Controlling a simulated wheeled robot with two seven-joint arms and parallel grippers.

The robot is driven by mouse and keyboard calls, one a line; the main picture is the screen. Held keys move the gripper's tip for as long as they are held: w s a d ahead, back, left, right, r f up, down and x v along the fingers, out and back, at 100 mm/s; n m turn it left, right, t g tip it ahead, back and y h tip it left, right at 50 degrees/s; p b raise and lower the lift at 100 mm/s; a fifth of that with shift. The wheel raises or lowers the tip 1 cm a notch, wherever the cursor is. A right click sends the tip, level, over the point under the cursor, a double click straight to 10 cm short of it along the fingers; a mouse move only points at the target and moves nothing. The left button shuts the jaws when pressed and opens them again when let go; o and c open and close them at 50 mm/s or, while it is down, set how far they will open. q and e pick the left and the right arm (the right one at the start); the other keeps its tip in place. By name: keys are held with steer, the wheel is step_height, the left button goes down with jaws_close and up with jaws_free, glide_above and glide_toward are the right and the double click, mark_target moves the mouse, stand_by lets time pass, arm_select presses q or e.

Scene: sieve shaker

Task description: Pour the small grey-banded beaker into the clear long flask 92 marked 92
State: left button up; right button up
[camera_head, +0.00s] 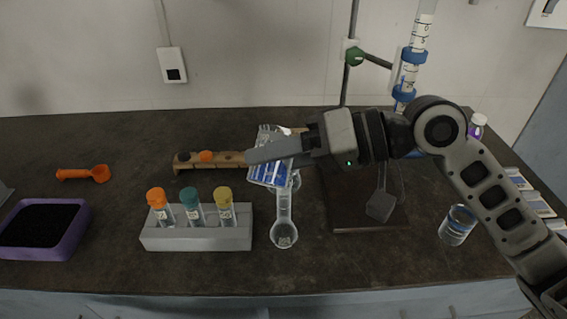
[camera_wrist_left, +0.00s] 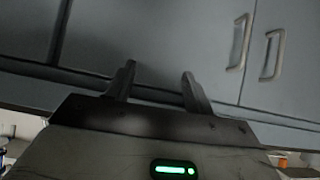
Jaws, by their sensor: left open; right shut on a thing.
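My right gripper (camera_head: 262,152) is shut on a small clear beaker (camera_head: 268,173), which is strongly tilted and shows blue and white patches. Its grey band cannot be made out, and the fingers hide part of it. A clear long-necked flask (camera_head: 284,235) stands on the bench directly below, its round bulb toward the front. The held beaker overlaps the top of its neck, so I cannot tell whether they touch. The mark 92 is not readable. My left gripper (camera_wrist_left: 158,72) is open and empty in the left wrist view, facing grey cabinet fronts.
A white rack (camera_head: 195,239) with orange, teal and yellow capped tubes stands left of the flask. A wooden block (camera_head: 188,162) lies behind. A stand base (camera_head: 350,218) and another clear beaker (camera_head: 457,225) are to the right. A purple tray (camera_head: 75,232) is far left.

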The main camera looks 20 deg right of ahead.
steer(key=shift+f+m+b, duration=0.25)
steer(key=shift+m+b, duration=0.05)
steer(key=shift+b, duration=0.05)
steer(key=shift+w+r+m+g+y, duration=0.1)
steer(key=shift+r+m+g+y, duration=0.3)
steer(key=shift+m, duration=0.25)
steer(key=shift+r+m+g+y, duration=0.2)
steer(key=shift+r+m+y, duration=0.1)
steer(key=shift+m+y, duration=0.3)
stand_by(1.2)
steer(key=shift+w+d+f+m+y+p, duration=0.15)
steer(key=shift+f+m+y+p, duration=0.15)
steer(key=shift+f+m+p, duration=0.25)
stand_by(2.0)
steer(key=shift+w+d+r+m+g+y+p, duration=0.15)
steer(key=shift+r+m+g+y+p, duration=0.2)
steer(key=shift+m+p, duration=0.45)
stand_by(1.8)
